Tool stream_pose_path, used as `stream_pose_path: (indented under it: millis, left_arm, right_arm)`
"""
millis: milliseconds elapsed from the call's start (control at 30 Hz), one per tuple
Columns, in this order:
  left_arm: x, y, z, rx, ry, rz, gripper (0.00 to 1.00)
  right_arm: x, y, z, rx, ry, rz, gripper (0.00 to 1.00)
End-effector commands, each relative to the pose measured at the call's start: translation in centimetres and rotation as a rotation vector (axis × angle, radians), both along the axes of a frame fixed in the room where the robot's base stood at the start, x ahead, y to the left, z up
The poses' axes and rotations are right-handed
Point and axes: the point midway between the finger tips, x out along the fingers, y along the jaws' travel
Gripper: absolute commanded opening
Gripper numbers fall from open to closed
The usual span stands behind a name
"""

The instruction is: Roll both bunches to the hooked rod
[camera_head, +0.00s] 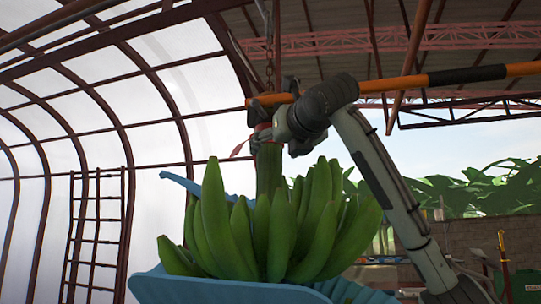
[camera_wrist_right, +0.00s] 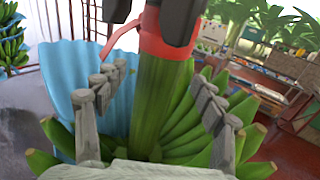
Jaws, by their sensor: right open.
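A green banana bunch (camera_head: 275,225) hangs by its thick stem (camera_head: 269,170), fruit pointing upward, with blue sheeting (camera_head: 205,288) around its lower part. In the right wrist view the stem (camera_wrist_right: 160,90) carries a red band (camera_wrist_right: 165,45). My right gripper (camera_head: 268,135) is at the top of the stem. Its fingers (camera_wrist_right: 150,95) are open, one on each side of the stem; I cannot tell whether they touch it. Another bunch (camera_wrist_right: 12,45) shows at the far left of the wrist view. My left gripper is not in view. I cannot make out a hook.
An orange and black rod (camera_head: 465,76) crosses the upper right, passing by my right wrist. A chain (camera_head: 269,50) hangs above the stem. A ladder (camera_head: 97,235) stands at left against the framed white wall. Benches (camera_wrist_right: 265,95) and plants lie to the right.

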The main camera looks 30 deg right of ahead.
Motion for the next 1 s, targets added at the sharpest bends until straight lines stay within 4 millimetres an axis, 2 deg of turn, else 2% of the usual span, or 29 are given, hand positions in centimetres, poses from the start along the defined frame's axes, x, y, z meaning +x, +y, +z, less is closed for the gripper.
stream_pose_path:
  millis: [33,200,400,800,1000]
  left_arm:
    - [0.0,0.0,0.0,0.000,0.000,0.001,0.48]
    - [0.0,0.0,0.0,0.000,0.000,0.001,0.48]
    - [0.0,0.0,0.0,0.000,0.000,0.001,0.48]
    - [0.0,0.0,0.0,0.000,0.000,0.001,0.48]
    - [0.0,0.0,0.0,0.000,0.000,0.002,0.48]
  right_arm:
    - [-1.2,0.3,0.1,-0.002,-0.005,0.000,0.70]
    - [-4.2,1.2,0.1,-0.002,-0.004,0.001,0.70]
    - [-5.9,1.7,0.0,-0.001,0.000,0.001,0.70]
    - [-5.9,1.7,0.0,-0.001,0.001,0.001,0.70]
    - [-4.1,1.1,-0.1,0.002,0.003,-0.001,0.70]
